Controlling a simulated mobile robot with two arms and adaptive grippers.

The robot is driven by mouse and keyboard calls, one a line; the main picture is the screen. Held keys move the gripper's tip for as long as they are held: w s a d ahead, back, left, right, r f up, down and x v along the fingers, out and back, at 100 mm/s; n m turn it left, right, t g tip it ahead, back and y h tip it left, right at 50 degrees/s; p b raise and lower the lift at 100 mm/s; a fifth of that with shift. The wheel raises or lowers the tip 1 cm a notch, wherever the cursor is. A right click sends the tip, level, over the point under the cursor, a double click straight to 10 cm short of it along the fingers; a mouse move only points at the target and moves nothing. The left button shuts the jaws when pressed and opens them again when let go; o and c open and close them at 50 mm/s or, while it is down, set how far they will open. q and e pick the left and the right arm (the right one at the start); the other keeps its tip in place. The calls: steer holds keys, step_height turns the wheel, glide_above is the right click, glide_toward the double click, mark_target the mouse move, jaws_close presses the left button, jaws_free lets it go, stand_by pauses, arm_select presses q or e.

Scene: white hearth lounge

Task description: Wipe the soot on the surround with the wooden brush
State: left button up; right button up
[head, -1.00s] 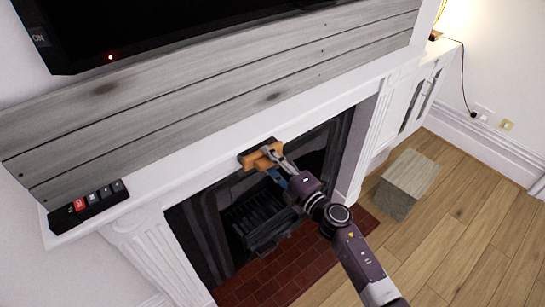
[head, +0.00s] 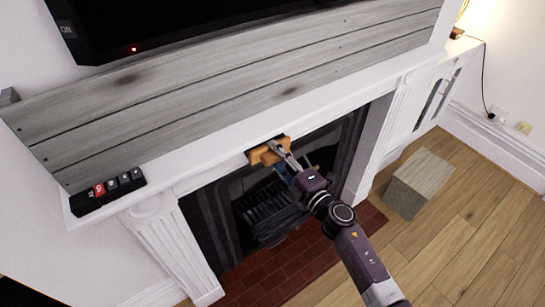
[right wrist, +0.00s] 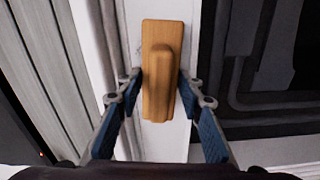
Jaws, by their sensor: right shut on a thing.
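The wooden brush (head: 266,154) is an orange-brown block with a raised grip. It lies against the white surround (head: 205,168), at the upper edge of the fireplace opening. My right gripper (head: 279,150) is shut on its grip, one finger on each side in the right wrist view (right wrist: 160,82). There the brush (right wrist: 158,105) stands lengthwise on the white strip. A dark edge shows behind the brush in the head view; I cannot tell whether it is soot or bristles. Faint dark specks (right wrist: 197,78) show beside the brush in the wrist view. My left gripper is not in view.
The dark fireplace grate (head: 268,212) is below the brush, over a red tiled hearth (head: 268,277). A black remote-like bar (head: 108,191) lies on the mantel's left end. Grey planks (head: 230,105) and a black screen (head: 170,25) are above. A grey block (head: 420,182) stands on the floor.

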mark_target(289, 143)
steer(key=shift+w+d, duration=0.45)
steer(key=shift+d, duration=0.2)
steer(key=shift+w+d, duration=0.4)
steer(key=shift+d, duration=0.2)
steer(key=shift+w+d+b, duration=0.6)
steer(key=shift+w+d, duration=0.4)
steer(key=shift+d, duration=0.25)
steer(key=shift+s+a+r+p, duration=0.1)
steer(key=shift+s+a+p, duration=0.15)
steer(key=shift+s+a, duration=0.3)
steer(key=shift+s+a+r+p, duration=0.1)
steer(key=shift+s+a+p, duration=0.2)
steer(key=shift+a, duration=0.4)
steer(key=shift+s+a+f+p, duration=0.1)
steer(key=shift+s+a+p, duration=0.05)
steer(key=shift+s+a, duration=0.7)
steer(key=shift+s+a+p, duration=0.15)
steer(key=shift+s+a, duration=0.4)
steer(key=shift+a, duration=0.45)
